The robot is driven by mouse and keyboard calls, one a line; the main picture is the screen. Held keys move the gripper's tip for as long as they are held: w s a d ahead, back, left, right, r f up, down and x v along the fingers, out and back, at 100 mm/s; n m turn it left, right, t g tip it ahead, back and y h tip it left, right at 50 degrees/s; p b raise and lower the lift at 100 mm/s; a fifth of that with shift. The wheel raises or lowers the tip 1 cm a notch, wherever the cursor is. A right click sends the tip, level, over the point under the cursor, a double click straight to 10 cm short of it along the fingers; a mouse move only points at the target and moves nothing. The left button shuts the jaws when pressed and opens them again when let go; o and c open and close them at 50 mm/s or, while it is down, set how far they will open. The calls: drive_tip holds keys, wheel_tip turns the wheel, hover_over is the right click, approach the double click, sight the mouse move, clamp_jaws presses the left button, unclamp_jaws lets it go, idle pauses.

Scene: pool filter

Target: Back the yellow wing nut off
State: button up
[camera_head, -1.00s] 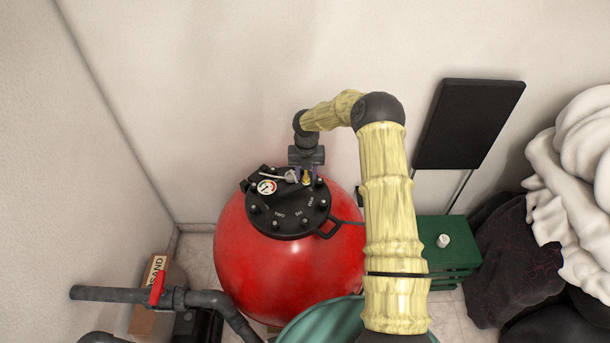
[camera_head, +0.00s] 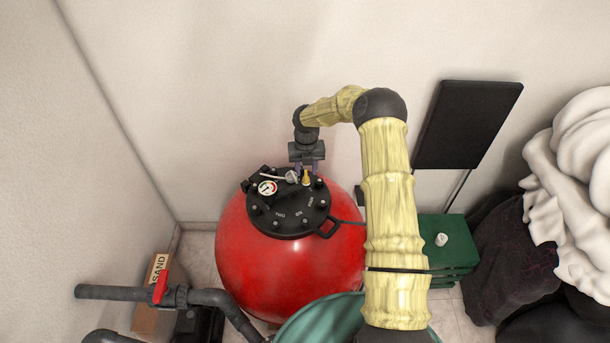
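The yellow wing nut (camera_head: 306,178) is small and stands on the black lid (camera_head: 272,222) on top of the red filter tank, toward the lid's back right. My gripper (camera_head: 307,172) points down over it from the end of the arm. Its two fingers show apart, one to each side of the wing nut, with a gap between them. I see no finger clearly pressing on the nut, and at this size the contact is hard to make out. The nut's lower part and stud are too small to tell apart.
A pressure gauge (camera_head: 268,188) and a pale metal handle (camera_head: 279,176) sit close left of the nut. Several dark knobs ring the lid. Grey pipes with a red valve handle (camera_head: 161,287) are at lower left. A green crate (camera_head: 447,262) stands right.

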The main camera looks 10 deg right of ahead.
sight(306, 178)
drive_tip(key=shift+f+b, duration=0.5)
drive_tip(key=shift+f, duration=0.8)
drive_tip(key=shift+c, duration=0.5)
clamp_jaws()
drive_tip(key=shift+n, duration=0.3)
drive_tip(key=shift+o, duration=0.5)
unclamp_jaws()
